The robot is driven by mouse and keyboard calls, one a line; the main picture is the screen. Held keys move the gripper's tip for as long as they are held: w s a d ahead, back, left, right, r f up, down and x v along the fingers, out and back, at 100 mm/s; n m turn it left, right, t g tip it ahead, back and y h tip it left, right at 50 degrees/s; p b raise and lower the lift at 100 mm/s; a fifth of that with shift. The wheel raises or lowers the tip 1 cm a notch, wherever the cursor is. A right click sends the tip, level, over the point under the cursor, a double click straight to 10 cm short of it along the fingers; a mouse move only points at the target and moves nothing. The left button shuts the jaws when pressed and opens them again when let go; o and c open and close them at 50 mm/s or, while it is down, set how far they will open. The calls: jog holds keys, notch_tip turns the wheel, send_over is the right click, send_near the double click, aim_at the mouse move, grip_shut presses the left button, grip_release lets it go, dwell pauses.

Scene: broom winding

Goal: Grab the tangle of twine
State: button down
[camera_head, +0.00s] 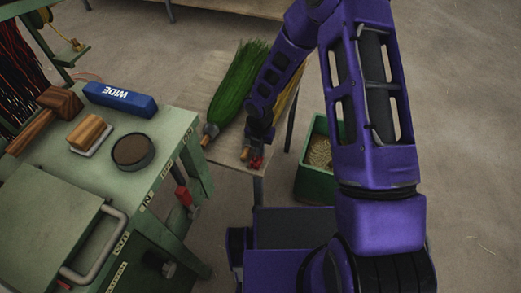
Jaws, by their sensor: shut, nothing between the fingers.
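A tan, stringy tangle (319,152) lies inside a green bin (311,186) on the floor, right of the small bench. It looks like the twine, but it is too small to be sure, and my arm hides the bin's right part. My gripper (256,162) points down at the near right end of the bench, left of the bin and apart from the tangle. Its small red tips look shut, with nothing seen between them.
A green bristle bundle (239,83) and a yellowish one (286,98), partly behind my arm, lie on the bench (232,152). Floor at right is mostly clear.

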jog(key=shift+s+a, duration=0.35)
jog(key=shift+s, duration=0.5)
